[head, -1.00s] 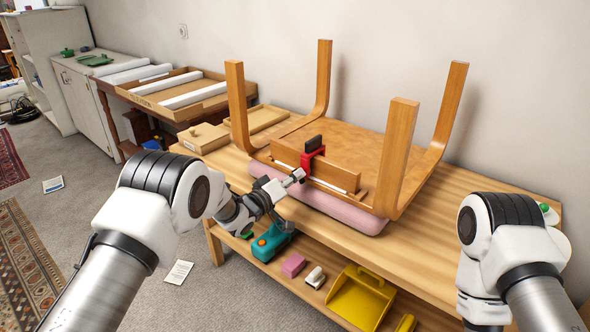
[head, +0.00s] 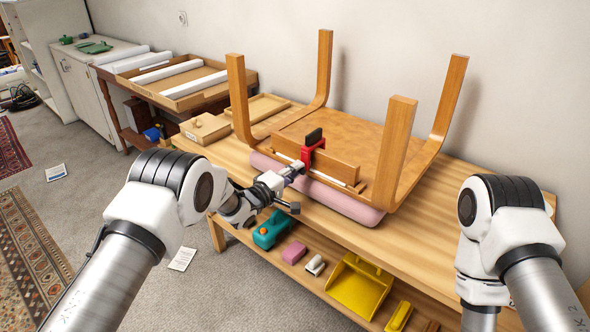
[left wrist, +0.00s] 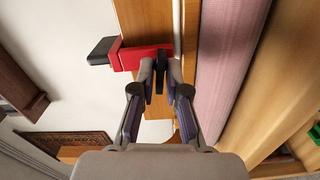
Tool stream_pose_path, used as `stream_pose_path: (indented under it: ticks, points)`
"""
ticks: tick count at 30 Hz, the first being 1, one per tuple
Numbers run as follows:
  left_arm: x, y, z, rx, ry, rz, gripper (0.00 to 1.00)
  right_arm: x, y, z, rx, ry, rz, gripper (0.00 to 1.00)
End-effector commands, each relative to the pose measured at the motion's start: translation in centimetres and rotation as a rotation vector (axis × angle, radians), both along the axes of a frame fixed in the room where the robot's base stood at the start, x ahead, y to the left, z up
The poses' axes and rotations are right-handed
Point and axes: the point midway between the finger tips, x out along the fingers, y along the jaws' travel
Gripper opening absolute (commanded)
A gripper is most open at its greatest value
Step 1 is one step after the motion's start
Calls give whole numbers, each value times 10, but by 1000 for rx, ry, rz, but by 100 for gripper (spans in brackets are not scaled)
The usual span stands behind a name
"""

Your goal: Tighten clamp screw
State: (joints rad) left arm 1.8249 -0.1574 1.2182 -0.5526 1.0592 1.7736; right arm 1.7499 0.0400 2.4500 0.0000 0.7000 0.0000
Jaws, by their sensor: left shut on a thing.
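A red clamp (head: 314,150) with a black upper part grips the wooden rail (head: 335,169) of an upturned chair on the workbench. My left gripper (head: 296,168) reaches in from the left, low at the front of the clamp. In the left wrist view, the red clamp (left wrist: 145,58) lies just past the fingertips. My left gripper (left wrist: 161,75) is shut there on a small dark part below the red body, which looks like the clamp screw.
The chair's legs (head: 397,150) stand up around the clamp, and its pink cushion (head: 345,202) lies beneath on the workbench (head: 430,240). A teal-green container (head: 272,230) and yellow dustpan (head: 357,287) sit on the lower shelf. The bench's right part is mostly clear.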

Motion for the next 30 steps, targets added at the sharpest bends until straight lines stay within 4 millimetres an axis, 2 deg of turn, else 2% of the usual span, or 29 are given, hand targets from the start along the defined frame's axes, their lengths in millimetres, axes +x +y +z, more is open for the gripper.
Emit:
stream_pose_path:
  ticks: [11,12,13,24,26,30]
  points:
    - [0,0,-1,-2,4,0,0,0,0,0,0,0,0,40]
    - [0,0,-1,-1,3,0,28,0,0,0,0,0,0,40]
    - [0,0,-1,-1,3,0,33,0,0,0,0,0,0,40]
    - [-4,3,0,-2,3,0,33,0,0,0,0,0,0,40]
    - [-9,8,-1,-1,3,0,33,0,0,0,0,0,0,40]
    - [-34,27,-1,0,6,3,33,0,0,0,0,0,0,40]
